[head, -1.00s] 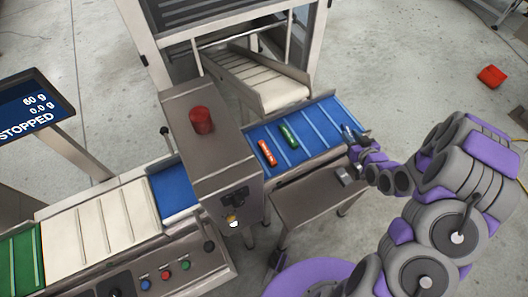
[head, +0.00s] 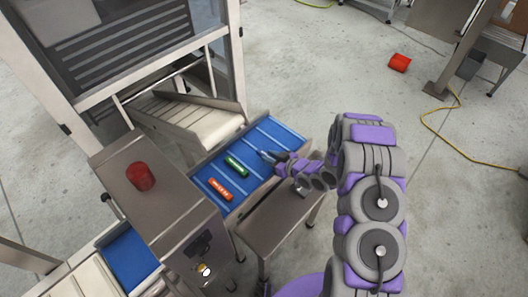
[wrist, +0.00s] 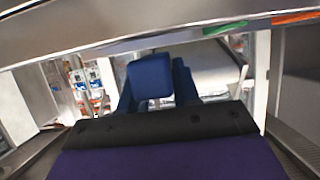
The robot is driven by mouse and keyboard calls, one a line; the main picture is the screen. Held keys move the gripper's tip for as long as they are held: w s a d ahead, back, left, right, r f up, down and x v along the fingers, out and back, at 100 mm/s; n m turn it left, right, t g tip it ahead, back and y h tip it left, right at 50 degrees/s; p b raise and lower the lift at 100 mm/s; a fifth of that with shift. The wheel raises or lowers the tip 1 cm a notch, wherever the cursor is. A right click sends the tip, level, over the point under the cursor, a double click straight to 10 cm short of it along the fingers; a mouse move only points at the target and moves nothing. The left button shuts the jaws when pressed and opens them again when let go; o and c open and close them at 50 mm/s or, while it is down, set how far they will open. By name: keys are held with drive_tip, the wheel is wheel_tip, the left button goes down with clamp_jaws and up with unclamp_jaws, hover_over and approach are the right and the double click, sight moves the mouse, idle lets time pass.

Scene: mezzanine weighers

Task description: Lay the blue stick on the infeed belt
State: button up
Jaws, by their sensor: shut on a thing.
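The infeed belt (head: 262,134) is blue with pale cross bars. A green stick (head: 236,166) and an orange-red stick (head: 220,188) lie on it in separate spaces. My gripper (head: 268,156) is over the near edge of the belt, to the right of the green stick. It is shut on the blue stick (wrist: 150,77), which shows end-on between the fingers in the wrist view. In the head view the blue stick is hard to tell from the belt and fingers. I cannot tell whether it touches the belt.
A steel housing with a red button (head: 140,176) stands left of the belt. A cream chute (head: 195,118) and framed machine are behind it. A steel table (head: 262,222) is in front. A red container (head: 399,63) and yellow cable (head: 440,125) are on the floor at right.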

drive_tip(key=b, duration=0.1)
hover_over(266, 149)
drive_tip(key=s, duration=0.2)
drive_tip(key=shift+s+d+f, duration=0.15)
drive_tip(key=shift+d+f, duration=0.05)
drive_tip(key=shift+f, duration=0.15)
wheel_tip(266, 149, down, 4)
drive_tip(key=shift+a+r+b, duration=0.1)
drive_tip(key=shift+r+b, duration=0.1)
drive_tip(key=shift+b, duration=0.35)
drive_tip(key=shift+r, duration=0.1)
drive_tip(key=o, duration=1.1)
drive_tip(key=shift+c, duration=0.2)
drive_tip(key=shift+s, duration=0.1)
